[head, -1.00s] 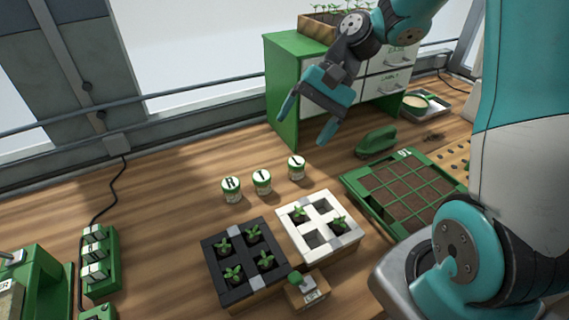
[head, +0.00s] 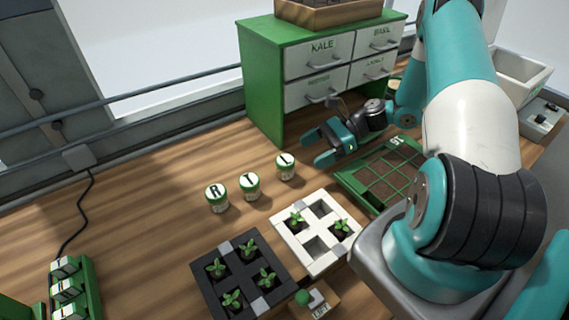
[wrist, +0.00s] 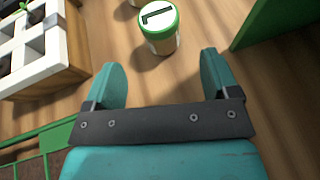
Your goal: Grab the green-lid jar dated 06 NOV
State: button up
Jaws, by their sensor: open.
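Three small jars stand in a slanted row on the wooden bench in the head view. Their lids are white on top with green rims and bear black letters: the R jar (head: 217,198), the T jar (head: 250,186) and the jar with an L-like mark (head: 285,167). No date on any of them is legible. My gripper (head: 318,150) is open and empty, to the right of the L-like jar. In the wrist view that jar (wrist: 160,32) stands upright ahead of my open fingers (wrist: 160,72), apart from them. A second jar is cut off at the top edge.
A black seedling tray (head: 241,246) and a white one (head: 318,264) stand in front of the jars. A green-framed soil tray (head: 352,182) lies right. A green drawer cabinet (head: 262,88) stands behind. Bare bench lies left of the jars.

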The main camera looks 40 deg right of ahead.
aim_at(285, 167)
jog(key=p+x, duration=0.3)
jog(key=x, duration=0.6)
jog(key=c, duration=1)
jog(key=shift+c, duration=0.2)
